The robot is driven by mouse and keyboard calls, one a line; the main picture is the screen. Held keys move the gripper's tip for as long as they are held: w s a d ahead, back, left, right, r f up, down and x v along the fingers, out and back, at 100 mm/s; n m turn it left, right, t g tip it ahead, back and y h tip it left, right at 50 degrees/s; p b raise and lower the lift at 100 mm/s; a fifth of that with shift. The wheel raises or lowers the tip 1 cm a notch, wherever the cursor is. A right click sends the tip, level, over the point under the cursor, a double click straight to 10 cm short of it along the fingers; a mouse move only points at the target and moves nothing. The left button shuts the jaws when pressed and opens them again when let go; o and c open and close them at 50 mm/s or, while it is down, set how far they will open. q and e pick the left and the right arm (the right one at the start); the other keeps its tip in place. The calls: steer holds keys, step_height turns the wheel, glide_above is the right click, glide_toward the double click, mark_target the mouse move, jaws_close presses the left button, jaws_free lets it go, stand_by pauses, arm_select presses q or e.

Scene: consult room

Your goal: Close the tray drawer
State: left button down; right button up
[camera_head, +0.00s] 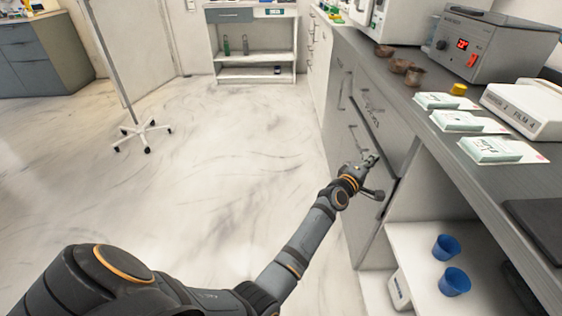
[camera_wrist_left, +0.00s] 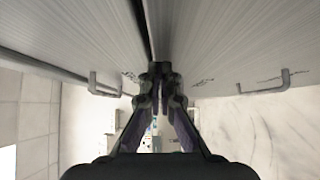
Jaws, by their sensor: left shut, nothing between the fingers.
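The grey drawer fronts (camera_head: 388,128) are in the cabinet under the counter at right in the head view, with bar handles and dark scribbled labels. I cannot tell for sure which is the tray drawer or how far it stands out. My left gripper (camera_head: 371,158) is shut and empty, close against these fronts. In the left wrist view, the fingertips of the left gripper (camera_wrist_left: 160,70) are at a dark gap between two panels. One handle (camera_wrist_left: 104,86) is left of them and another handle (camera_wrist_left: 266,84) is right. Contact is unclear. My right gripper is not seen.
The counter (camera_head: 410,104) above holds a grey device (camera_head: 492,45), brown cups and white-green packs (camera_head: 490,149). Blue cups (camera_head: 454,281) stand on an open shelf nearer me. The pale floor (camera_head: 220,170) left of the cabinet is clear, with a wheeled stand (camera_head: 142,131) beyond.

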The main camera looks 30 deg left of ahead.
arm_select(q)
steer(key=shift+w+d+r, duration=0.15)
steer(key=shift+w+d, duration=0.25)
steer(key=shift+d, duration=0.25)
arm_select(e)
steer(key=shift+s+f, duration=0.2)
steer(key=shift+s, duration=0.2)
arm_select(q)
steer(key=shift+r, duration=0.1)
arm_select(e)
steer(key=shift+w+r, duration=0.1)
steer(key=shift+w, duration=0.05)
